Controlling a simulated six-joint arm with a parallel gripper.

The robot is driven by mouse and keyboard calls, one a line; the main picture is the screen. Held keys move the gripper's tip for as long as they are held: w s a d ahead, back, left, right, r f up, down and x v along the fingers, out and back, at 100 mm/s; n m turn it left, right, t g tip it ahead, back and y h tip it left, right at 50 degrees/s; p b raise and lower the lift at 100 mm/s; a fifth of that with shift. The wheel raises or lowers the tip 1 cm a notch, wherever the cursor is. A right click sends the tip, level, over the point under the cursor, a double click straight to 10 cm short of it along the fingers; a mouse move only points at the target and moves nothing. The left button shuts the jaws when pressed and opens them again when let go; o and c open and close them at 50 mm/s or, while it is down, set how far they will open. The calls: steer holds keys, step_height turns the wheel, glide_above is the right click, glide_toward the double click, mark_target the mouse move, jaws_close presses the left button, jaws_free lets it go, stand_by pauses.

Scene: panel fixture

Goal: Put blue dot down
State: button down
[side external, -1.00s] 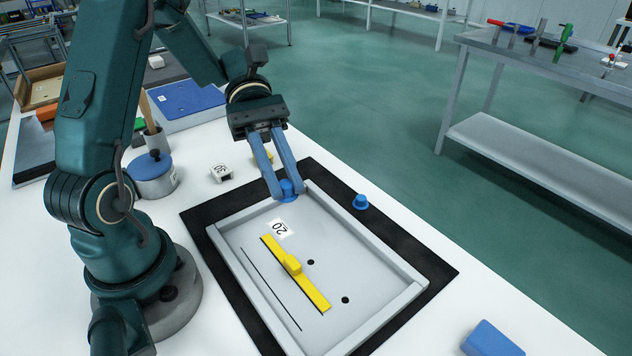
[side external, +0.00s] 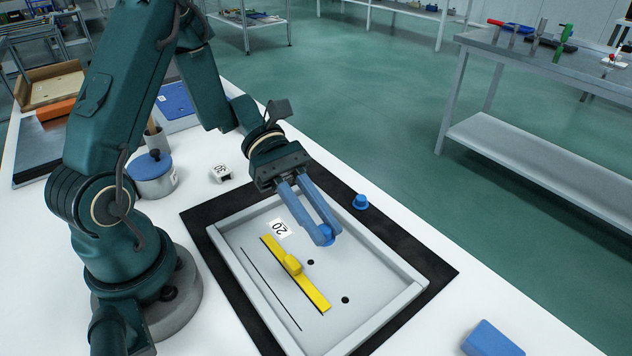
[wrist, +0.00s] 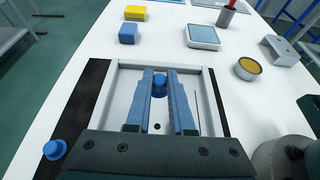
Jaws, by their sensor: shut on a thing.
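My gripper (side external: 322,235) is shut on a blue dot (side external: 327,239), a small round knob-like piece held at the fingertips. The dot also shows between the fingers in the wrist view (wrist: 159,86). It is over the grey panel (side external: 268,258), near the panel's far right wall; I cannot tell whether it touches the surface. The panel has two dark holes, one at the middle (side external: 310,262) and one nearer the front (side external: 345,300). A second blue dot (side external: 361,202) stands outside the panel, by the black mat's right edge.
A blue block (side external: 492,338) lies at front right. A blue-lidded pot (side external: 152,176) and a small numbered block (side external: 222,172) stand left.

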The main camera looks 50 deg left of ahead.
glide_above(340, 295)
step_height(340, 295, down, 4)
steer(key=shift+r, duration=0.2)
steer(key=shift+f, duration=2.05)
steer(key=c, duration=0.8)
jaws_free()
